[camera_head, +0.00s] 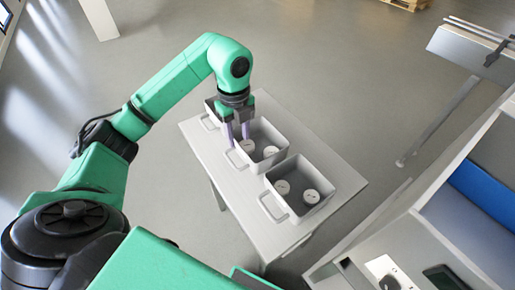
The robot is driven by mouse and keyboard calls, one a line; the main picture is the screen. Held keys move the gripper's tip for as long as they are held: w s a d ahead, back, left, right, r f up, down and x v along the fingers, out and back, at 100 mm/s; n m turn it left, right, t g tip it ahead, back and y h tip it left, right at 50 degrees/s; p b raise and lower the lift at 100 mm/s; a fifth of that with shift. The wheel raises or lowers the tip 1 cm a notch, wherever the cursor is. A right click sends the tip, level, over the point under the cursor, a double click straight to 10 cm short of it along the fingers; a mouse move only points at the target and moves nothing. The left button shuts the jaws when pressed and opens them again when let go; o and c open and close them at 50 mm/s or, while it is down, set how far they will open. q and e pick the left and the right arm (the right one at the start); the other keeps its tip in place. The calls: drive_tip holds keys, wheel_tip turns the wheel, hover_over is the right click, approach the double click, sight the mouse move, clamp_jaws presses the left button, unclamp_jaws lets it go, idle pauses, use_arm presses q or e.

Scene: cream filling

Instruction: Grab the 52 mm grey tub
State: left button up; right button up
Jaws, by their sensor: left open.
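Small round pale tubs lie in grey open bins on a light table (225,178). Two tubs, one at the left (248,146) and one at the right (270,152), sit in the middle bin (285,153). Two more, one at the left (282,187) and one at the right (311,197), sit in the near bin (318,214). I cannot tell which is the 52 mm one. My left gripper (238,141) points down with its purple fingers apart and empty, over the left side of the middle bin. My right gripper is out of view.
A third bin (208,120) stands at the far left of the table, its inside mostly hidden by my gripper. The bins have handles on their left sides. A shelf unit with a blue panel (482,190) stands at the right. Open floor surrounds the table's left and far sides.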

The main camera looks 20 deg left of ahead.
sight(241, 150)
use_arm(q)
drive_tip(key=f, duration=0.3)
drive_tip(key=shift+w, duration=0.4)
wheel_tip(241, 150, down, 4)
drive_tip(key=shift+w+f+p, duration=0.1)
drive_tip(key=shift+p, duration=0.7)
drive_tip(key=shift+f, duration=0.45)
clamp_jaws()
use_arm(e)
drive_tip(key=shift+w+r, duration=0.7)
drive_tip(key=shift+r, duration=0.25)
